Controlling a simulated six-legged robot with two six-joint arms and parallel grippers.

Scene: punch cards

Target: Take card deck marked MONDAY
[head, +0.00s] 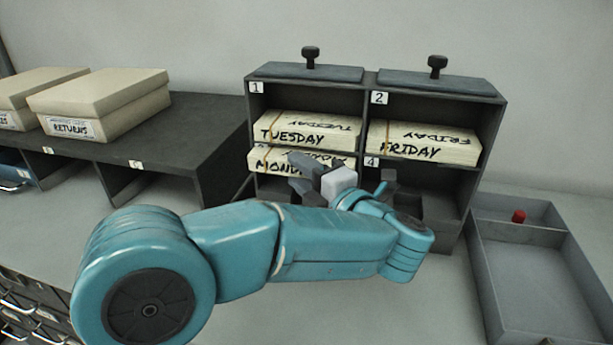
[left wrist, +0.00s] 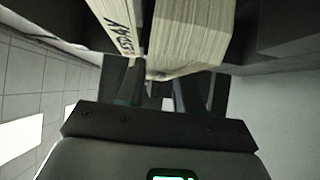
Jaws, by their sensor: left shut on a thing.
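The deck marked MONDAY (head: 276,164) lies in the lower left compartment of the dark cabinet, under the TUESDAY deck (head: 300,131). Its right part is hidden behind my left gripper (head: 305,178), which comes in from the front. The gripper is shut on the MONDAY deck. In the left wrist view, the fingers (left wrist: 160,88) close on the near end of a thick cream deck (left wrist: 190,40); a deck face ending in "ESDAY" (left wrist: 122,30) shows beside it. My right gripper is not in view.
The FRIDAY deck (head: 425,143) lies in compartment 2; my arm partly covers compartment 4. A grey tray (head: 530,290) at the right holds a small red piece (head: 519,216). A RETURNS box (head: 100,105) stands on the dark shelf (head: 200,125) at the left.

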